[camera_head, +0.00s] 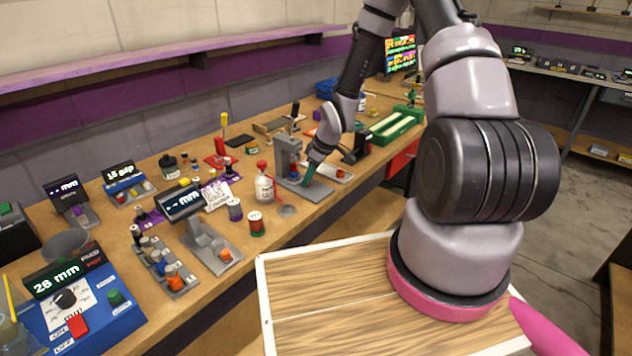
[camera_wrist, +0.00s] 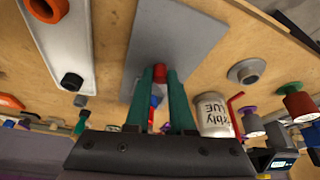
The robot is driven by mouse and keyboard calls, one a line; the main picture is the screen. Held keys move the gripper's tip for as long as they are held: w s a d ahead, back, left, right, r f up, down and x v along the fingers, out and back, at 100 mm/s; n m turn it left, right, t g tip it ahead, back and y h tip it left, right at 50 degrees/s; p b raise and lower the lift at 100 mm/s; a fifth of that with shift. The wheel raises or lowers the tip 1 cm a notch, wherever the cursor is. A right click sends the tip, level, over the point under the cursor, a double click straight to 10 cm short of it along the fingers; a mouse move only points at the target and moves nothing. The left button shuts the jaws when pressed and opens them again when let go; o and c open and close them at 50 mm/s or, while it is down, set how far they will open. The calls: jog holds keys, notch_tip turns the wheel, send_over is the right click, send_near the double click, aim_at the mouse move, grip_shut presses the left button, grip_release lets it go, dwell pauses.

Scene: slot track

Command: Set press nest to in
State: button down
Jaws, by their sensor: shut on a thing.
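The grey press (camera_head: 289,157) stands on the bench in the head view, with its flat base plate under my gripper. My gripper (camera_head: 303,183) is low over this plate, beside the press column. In the wrist view its two green fingers (camera_wrist: 160,75) are shut on a small red part (camera_wrist: 160,73) that stands at the grey plate (camera_wrist: 178,35). A blue part (camera_wrist: 154,101) shows between the fingers, nearer the palm. The fingers hide the sides of the red part, and I cannot tell the nest's exact position along its track.
A white glue bottle (camera_head: 264,188) with a red top stands left of the press, close to my fingers in the wrist view (camera_wrist: 212,115). A small grey round dish (camera_head: 286,211) lies in front. A grey tray (camera_head: 335,172) lies to the right. Bench clutter surrounds the press.

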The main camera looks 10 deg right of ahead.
jog(key=shift+w, duration=0.2)
jog(key=c, duration=0.8)
grip_release()
jog(key=shift+a, duration=0.1)
jog(key=shift+o, duration=0.2)
jog(key=v, duration=1)
jog(key=shift+r, duration=0.35)
jog(key=shift+s, duration=0.1)
